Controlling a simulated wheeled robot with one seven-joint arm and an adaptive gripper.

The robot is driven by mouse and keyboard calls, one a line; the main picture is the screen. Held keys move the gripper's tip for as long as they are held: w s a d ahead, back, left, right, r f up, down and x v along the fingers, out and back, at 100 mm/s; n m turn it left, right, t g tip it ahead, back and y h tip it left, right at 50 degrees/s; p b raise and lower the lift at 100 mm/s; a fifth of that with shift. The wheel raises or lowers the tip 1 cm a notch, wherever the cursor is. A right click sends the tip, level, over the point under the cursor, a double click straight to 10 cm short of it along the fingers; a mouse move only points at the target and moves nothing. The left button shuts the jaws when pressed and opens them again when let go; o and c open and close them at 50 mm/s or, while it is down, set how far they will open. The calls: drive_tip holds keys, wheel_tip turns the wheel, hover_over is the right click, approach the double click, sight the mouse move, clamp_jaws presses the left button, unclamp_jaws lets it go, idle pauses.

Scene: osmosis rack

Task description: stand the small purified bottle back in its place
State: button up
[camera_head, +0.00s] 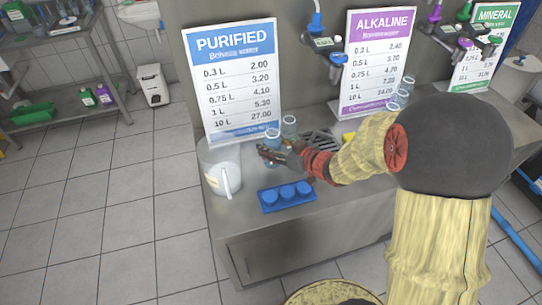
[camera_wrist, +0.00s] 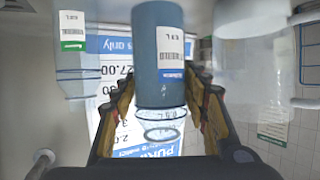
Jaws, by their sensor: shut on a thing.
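My gripper (camera_head: 268,153) is over the counter in front of the purified price board, shut on the small bottle. The small bottle (camera_head: 271,138) is clear with blue contents and a round rim on top. In the wrist view, which is upside down, the small bottle (camera_wrist: 158,60) stands between the two fingers with a white label. The fingers hide part of it in the head view. Whether its base touches the counter cannot be told. Another similar bottle (camera_head: 289,127) stands just behind and right of it; a bottle with a green label (camera_wrist: 75,45) shows at the left in the wrist view.
A clear jug (camera_head: 221,170) stands close on the left. A blue holder with round caps (camera_head: 287,196) lies in front. The purified price board (camera_head: 234,85) rises behind, and a drain grate (camera_head: 321,142) is to the right. The front counter edge (camera_head: 265,230) is mostly clear.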

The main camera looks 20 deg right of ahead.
drive_tip(key=shift+w+f, duration=0.3)
drive_tip(key=shift+f, duration=0.05)
drive_tip(key=shift+w+f+b, duration=0.15)
drive_tip(key=shift+f+b, duration=0.5)
drive_tip(key=shift+f, duration=0.2)
drive_tip(key=shift+w+f+b, duration=0.1)
drive_tip(key=shift+f+b, duration=0.55)
drive_tip(key=shift+f, duration=0.15)
drive_tip(key=shift+f, duration=0.15)
drive_tip(key=o, duration=1.6)
drive_tip(key=shift+c, duration=0.2)
